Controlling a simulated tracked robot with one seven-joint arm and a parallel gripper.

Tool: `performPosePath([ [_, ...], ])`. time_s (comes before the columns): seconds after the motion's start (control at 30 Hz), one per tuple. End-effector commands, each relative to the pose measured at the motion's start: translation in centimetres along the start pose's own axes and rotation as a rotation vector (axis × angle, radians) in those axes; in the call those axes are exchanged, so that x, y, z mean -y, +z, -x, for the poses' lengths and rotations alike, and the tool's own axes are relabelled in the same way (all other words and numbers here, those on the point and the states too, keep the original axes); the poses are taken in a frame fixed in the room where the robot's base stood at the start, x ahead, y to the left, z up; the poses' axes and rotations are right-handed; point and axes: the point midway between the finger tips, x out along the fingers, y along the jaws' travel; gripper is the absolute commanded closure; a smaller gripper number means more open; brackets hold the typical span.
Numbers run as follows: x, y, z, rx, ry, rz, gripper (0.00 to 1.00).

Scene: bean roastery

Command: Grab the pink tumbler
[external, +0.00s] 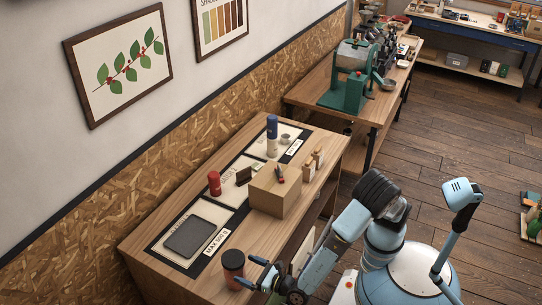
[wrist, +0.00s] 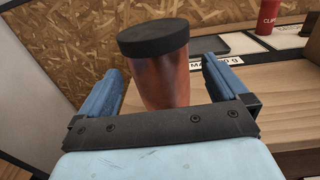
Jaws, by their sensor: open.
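The tumbler (external: 233,271) stands upright on the near end of the wooden bench in the external view. It looks coppery pink with a black lid. In the wrist view the tumbler (wrist: 168,80) rises straight ahead, framed between my two blue fingers; its lower part is hidden behind the dark bar of my gripper. My gripper (external: 246,271) is open, with its fingertips close to the tumbler's right side in the external view. I cannot tell whether either finger touches it.
The chipboard wall (external: 190,170) runs behind the bench.

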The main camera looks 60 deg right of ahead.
Motion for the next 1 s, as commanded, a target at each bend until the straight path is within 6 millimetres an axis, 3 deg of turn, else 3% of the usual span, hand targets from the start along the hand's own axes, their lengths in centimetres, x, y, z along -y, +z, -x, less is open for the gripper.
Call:
performPosePath([
  [0.33, -0.1, -0.2, -1.9, 0.0, -0.001, 0.001, 0.0],
  [0.67, -0.3, -0.6, -6.0, -0.001, -0.001, 0.001, 0.0],
  [0.9, -0.3, -0.6, -6.3, 0.0, 0.0, 0.0, 0.0],
  [1.0, -0.3, -0.6, -6.2, 0.0, 0.0, 0.0, 0.08],
])
